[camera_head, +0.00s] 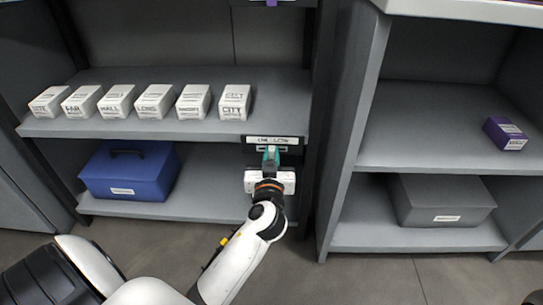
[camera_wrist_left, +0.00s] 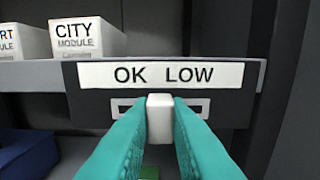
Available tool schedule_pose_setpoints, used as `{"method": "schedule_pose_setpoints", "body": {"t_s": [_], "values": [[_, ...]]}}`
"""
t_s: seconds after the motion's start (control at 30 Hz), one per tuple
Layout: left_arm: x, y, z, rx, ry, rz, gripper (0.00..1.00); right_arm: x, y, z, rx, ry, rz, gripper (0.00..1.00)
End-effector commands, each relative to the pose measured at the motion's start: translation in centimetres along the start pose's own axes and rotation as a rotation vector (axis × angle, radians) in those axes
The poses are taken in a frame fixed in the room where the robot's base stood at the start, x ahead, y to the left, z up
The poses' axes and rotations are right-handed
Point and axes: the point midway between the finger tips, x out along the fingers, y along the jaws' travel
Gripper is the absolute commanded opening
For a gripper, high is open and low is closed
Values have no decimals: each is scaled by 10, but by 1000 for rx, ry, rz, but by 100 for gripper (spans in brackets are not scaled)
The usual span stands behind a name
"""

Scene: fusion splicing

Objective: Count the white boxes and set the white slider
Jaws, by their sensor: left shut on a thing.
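Several white boxes (camera_head: 154,101) with dark lettering stand in a row on the left unit's middle shelf. One marked CITY (camera_wrist_left: 88,38) shows in the left wrist view, with part of another at its left. The white slider (camera_wrist_left: 160,118) sits near the middle of a horizontal slot under a label (camera_wrist_left: 160,75) reading OK LOW. My left gripper (camera_wrist_left: 160,112) is shut on the slider, one teal finger on each side. In the head view my left gripper (camera_head: 270,155) is at the shelf's front edge, hiding the slider. My right gripper is in neither view.
A blue case (camera_head: 129,172) stands on the lower left shelf. The right unit holds a purple box (camera_head: 505,133) on its middle shelf and a grey box (camera_head: 440,200) below. A dark upright edges the slider panel at the right.

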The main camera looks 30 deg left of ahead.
Motion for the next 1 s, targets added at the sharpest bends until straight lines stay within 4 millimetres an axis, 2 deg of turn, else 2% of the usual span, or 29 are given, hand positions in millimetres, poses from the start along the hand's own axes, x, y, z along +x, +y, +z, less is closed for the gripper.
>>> {"method": "schedule_pose_setpoints", "body": {"t_s": [0.17, 0.37, 0.6, 0.63, 0.77, 1.0], "values": [[0, 4, 0, -1, 2, 0, 0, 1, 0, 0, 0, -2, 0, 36], [-1, 26, 0, -2, 2, 1, 0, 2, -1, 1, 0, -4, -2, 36], [0, 28, 0, 0, 0, 3, 0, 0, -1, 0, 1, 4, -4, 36], [0, 28, 0, 1, 0, 3, 19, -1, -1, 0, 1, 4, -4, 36], [0, 28, 0, 0, 0, 2, 38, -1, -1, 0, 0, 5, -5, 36], [0, 27, 0, 0, 0, 1, 38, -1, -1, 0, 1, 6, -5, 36]]}}
